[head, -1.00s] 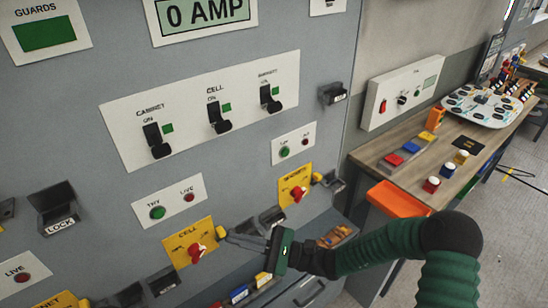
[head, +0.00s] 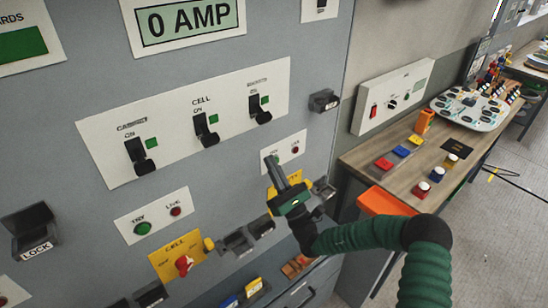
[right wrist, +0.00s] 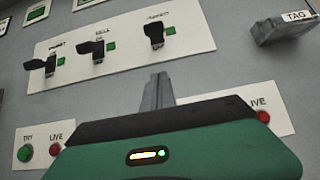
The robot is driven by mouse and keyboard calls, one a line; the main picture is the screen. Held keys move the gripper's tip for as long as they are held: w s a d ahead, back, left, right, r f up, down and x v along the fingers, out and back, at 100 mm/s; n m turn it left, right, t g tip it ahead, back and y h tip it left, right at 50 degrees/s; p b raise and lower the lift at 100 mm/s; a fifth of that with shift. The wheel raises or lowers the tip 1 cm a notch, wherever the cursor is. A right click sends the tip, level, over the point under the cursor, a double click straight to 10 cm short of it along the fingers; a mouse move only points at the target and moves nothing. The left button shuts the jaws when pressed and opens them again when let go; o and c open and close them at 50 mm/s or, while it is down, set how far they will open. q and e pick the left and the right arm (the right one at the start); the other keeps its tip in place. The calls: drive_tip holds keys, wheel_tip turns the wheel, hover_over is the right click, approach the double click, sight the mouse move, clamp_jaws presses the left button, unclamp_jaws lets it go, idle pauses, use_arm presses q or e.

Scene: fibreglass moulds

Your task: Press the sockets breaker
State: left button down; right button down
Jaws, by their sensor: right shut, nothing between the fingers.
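A white breaker plate (head: 185,118) on the grey cabinet carries three black levers with green squares. The left lever (head: 138,156) is under CABINET and the middle one (head: 206,130) under CELL. The right lever (head: 260,109) has a blurred label; by its place it seems to be the sockets breaker. In the right wrist view this lever (right wrist: 158,33) stands above my fingers. My right gripper (head: 273,166) is shut and empty, below the right lever and apart from it, over a small white TRY plate (head: 294,146). My left gripper is out of view.
A yellow CELL plate (head: 178,257) with a red knob and another TRY/LIVE plate (head: 153,216) lie lower left. A wooden bench (head: 390,182) with an orange tray (head: 385,202) stands to the right.

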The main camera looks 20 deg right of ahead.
sight(261, 113)
drive_tip(key=p+x, duration=0.1)
drive_tip(key=x, duration=0.4)
drive_tip(key=p+x, duration=0.1)
drive_tip(key=x, duration=0.1)
drive_tip(key=shift+d+r+p, duration=0.15)
drive_tip(key=shift+r+p, duration=0.15)
drive_tip(key=shift+r, duration=0.25)
drive_tip(key=s+r+p, duration=0.2)
drive_tip(key=shift+d+r, duration=0.35)
drive_tip(key=shift+w, duration=0.15)
